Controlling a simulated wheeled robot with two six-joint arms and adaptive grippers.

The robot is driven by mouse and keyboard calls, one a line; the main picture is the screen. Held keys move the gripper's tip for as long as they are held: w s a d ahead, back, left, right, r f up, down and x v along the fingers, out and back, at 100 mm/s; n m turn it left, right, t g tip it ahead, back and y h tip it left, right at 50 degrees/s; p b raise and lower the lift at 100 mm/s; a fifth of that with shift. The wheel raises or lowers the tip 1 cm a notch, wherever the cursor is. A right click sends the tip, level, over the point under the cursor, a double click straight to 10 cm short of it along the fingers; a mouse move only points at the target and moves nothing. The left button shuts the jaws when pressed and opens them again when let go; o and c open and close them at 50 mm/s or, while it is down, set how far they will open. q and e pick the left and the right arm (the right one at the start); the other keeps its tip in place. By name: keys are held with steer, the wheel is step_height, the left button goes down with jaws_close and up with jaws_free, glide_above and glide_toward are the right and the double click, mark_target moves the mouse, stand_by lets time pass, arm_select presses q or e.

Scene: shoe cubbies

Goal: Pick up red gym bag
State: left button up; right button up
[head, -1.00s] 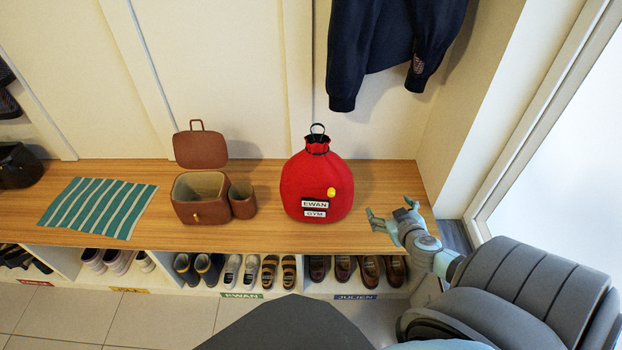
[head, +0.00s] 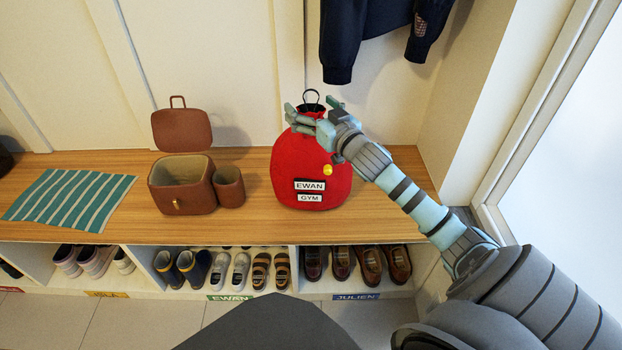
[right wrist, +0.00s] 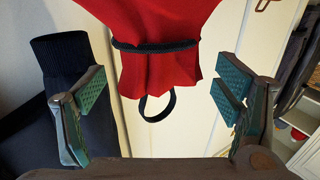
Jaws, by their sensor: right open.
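The red gym bag (head: 311,172) stands upright on the wooden bench, with tags reading EWAN and GYM and a yellow button. A black loop shows at its top. My right gripper (head: 308,110) is open at the bag's neck in the head view and hides part of it. In the right wrist view the bag's gathered neck (right wrist: 160,65), dark cord and black loop (right wrist: 157,106) lie between the spread fingers (right wrist: 160,108), with a gap on both sides. My left gripper is not in view.
A brown open box (head: 181,185) with a small brown cup (head: 229,186) stands left of the bag. A striped teal cloth (head: 70,198) lies further left. A dark jacket (head: 381,40) hangs above. Shoes fill the cubbies below the bench (head: 258,226).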

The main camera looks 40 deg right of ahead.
steer(key=shift+w, duration=0.3)
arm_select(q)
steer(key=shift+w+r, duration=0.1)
arm_select(e)
jaws_close()
